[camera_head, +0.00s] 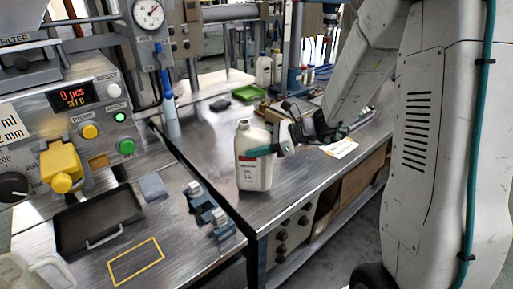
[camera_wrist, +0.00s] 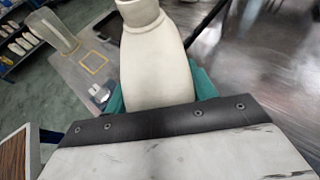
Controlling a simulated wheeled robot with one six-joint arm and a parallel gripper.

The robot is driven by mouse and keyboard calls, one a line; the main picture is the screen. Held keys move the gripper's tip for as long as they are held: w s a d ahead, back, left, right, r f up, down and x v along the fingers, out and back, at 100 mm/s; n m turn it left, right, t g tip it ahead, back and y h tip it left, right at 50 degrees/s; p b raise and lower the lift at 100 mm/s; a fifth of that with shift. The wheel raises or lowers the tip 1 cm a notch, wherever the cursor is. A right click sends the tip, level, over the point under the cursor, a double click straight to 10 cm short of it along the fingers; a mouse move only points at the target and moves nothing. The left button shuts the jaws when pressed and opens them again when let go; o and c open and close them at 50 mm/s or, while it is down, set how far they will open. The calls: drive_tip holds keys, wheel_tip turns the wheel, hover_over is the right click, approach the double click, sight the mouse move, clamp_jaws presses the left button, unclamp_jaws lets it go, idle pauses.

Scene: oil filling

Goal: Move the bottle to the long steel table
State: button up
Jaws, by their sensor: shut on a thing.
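Whether the bottle's base touches the table cannot be told.
A filling machine (camera_head: 75,110) with buttons and a yellow nozzle stands at the left. Its bench holds a black tray (camera_head: 95,218), a yellow-outlined square (camera_head: 136,262) and a blue clamp (camera_head: 210,212). A blue-capped bottle (camera_head: 170,112), a green box (camera_head: 248,93) and more white bottles (camera_head: 264,70) stand farther back.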

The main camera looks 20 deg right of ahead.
drive_tip(key=shift+a+f, duration=0.1)
drive_tip(key=shift+f, duration=0.7)
drive_tip(key=o, duration=1.2)
drive_tip(key=shift+f, duration=0.15)
drive_tip(key=shift+o, duration=0.2)
